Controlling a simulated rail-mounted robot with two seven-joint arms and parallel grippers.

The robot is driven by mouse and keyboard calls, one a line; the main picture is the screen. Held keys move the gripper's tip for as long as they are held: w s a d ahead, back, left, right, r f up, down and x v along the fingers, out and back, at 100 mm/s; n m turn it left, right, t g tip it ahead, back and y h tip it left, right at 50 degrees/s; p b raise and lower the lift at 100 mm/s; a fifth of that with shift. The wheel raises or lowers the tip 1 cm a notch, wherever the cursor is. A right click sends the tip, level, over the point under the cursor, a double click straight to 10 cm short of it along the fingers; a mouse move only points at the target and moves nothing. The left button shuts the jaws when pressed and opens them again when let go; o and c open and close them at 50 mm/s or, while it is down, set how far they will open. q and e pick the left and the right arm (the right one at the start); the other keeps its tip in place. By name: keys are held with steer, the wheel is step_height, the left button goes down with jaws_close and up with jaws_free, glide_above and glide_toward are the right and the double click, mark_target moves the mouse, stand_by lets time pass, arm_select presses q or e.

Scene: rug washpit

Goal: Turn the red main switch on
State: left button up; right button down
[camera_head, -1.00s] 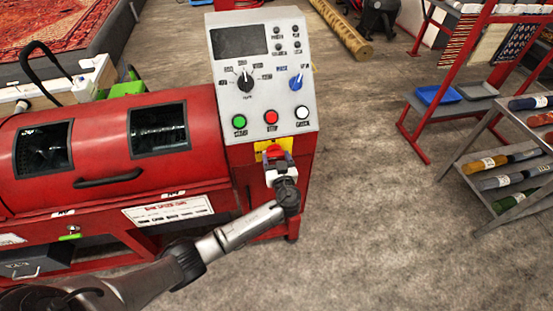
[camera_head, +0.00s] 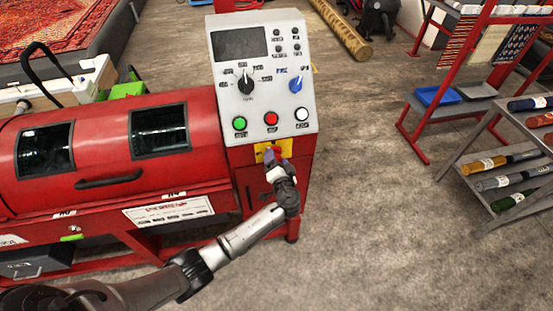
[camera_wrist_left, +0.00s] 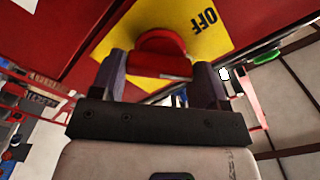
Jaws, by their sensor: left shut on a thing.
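The red main switch (camera_head: 273,153) sits on a yellow plate (camera_head: 260,147) low on the red front of the control cabinet, under the push buttons. In the left wrist view the red switch handle (camera_wrist_left: 162,55) lies between the two fingers, at a slant to the edges of the yellow plate (camera_wrist_left: 218,22). The word OFF shows on the plate at the upper right. My left gripper (camera_head: 276,158) is shut on the handle, and its wrist is tilted in the head view. The fingers hide part of the switch and plate. My right gripper is not in view.
The sloped grey panel (camera_head: 262,100) above carries a green button (camera_head: 239,123), a red button (camera_head: 271,118), a white button (camera_head: 302,114) and two selector knobs. The red drum machine (camera_head: 60,165) stands left. A rack (camera_head: 500,170) with rolls stands right. The floor between is clear.

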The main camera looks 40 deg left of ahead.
arm_select(q)
steer(key=m+p, duration=0.2)
steer(key=m, duration=0.5)
steer(key=shift+p, duration=0.4)
steer(key=shift+m, duration=0.5)
steer(key=o, duration=0.9)
steer(key=shift+o, duration=0.2)
steer(key=p+v, duration=0.1)
steer(key=v, duration=1.2)
steer(key=shift+s+d, duration=0.25)
steer(key=shift+d, duration=0.05)
